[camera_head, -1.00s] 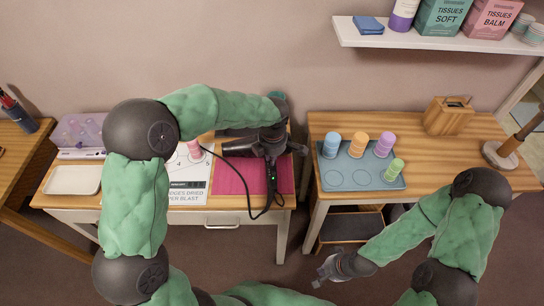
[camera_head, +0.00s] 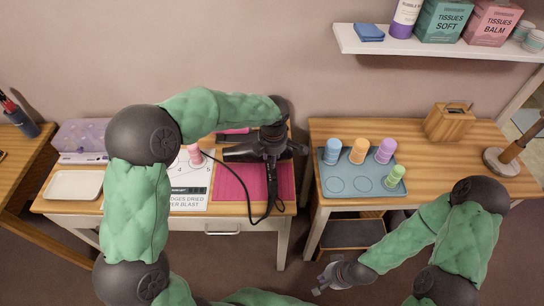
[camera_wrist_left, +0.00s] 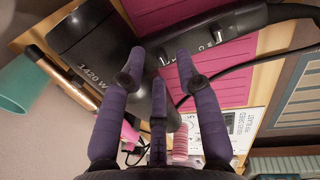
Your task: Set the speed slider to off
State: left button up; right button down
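A black hair dryer lies on a pink mat, its barrel (camera_head: 240,153) pointing left and its handle toward the front. In the left wrist view its barrel marked 1420 W (camera_wrist_left: 85,45) is at left and its handle (camera_wrist_left: 245,25) runs right. One small light slider knob (camera_wrist_left: 165,58) shows between my left fingertips, another (camera_wrist_left: 220,37) farther along the handle. I cannot tell which is for speed. My left gripper (camera_head: 270,143) is over the dryer, fingertips (camera_wrist_left: 160,53) apart with nothing gripped; contact is unclear. My right gripper (camera_head: 325,282) is open and empty, low in front of the right table.
A black cord (camera_head: 250,213) loops from the handle to the left. The pink mat (camera_head: 285,180) shares the table with a printed sheet (camera_head: 190,198) and a white tray (camera_head: 73,184). A blue-grey tray (camera_head: 347,186) with several coloured cups stands on the right table.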

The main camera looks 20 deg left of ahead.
pick_arm(q)
notch_tip(320, 180, up, 11)
jog(key=s, duration=0.1)
jog(key=shift+s+d, duration=0.25)
jog(key=shift+d, duration=0.05)
pick_arm(e)
jog(key=shift+r, duration=0.4)
jog(key=shift+s, duration=0.1)
